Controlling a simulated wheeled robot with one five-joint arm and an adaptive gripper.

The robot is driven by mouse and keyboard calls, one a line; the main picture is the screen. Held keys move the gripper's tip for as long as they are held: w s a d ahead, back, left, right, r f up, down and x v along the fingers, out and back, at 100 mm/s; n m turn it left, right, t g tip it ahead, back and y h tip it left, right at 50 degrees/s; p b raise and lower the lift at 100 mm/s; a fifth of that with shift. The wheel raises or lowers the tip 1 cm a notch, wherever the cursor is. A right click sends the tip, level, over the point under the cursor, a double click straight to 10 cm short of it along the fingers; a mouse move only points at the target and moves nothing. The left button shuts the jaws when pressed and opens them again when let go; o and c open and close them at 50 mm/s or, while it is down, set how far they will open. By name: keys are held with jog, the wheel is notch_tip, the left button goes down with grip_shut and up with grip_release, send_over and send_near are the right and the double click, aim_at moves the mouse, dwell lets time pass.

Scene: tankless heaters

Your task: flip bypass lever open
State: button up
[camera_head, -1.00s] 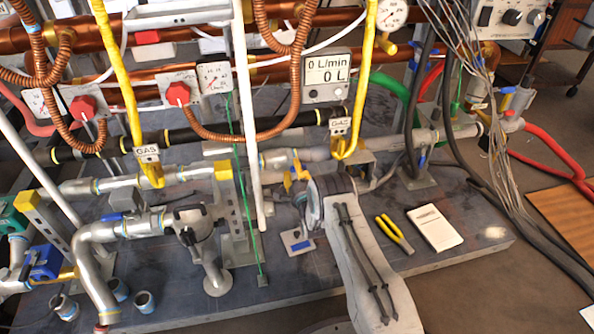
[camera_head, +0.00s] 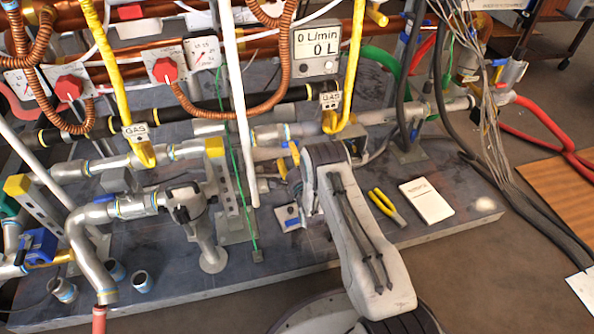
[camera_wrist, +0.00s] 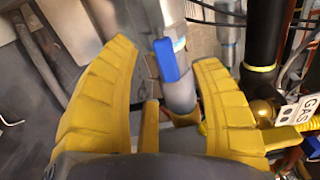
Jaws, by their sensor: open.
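A blue lever (camera_wrist: 167,60) stands on a grey pipe fitting (camera_wrist: 180,92) in the wrist view. I take it for the bypass lever. My gripper (camera_wrist: 164,55) is open, with its yellow fingers on either side of the lever and gaps showing between. How far the fingertips are from the lever in depth I cannot tell. In the head view my gripper (camera_head: 285,160) is partly hidden behind my grey arm, low by the grey pipe (camera_head: 268,133).
A yellow gas hose (camera_head: 352,75) with a GAS tag hangs just right of the gripper. A white post (camera_head: 238,110) and a green cord stand left. Yellow pliers (camera_head: 386,206) and a white notepad (camera_head: 427,200) lie on the slab (camera_head: 330,252). A flow meter (camera_head: 318,48) is above.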

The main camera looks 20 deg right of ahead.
jog(key=s, duration=0.7)
jog(key=shift+s, duration=0.1)
dwell(0.5)
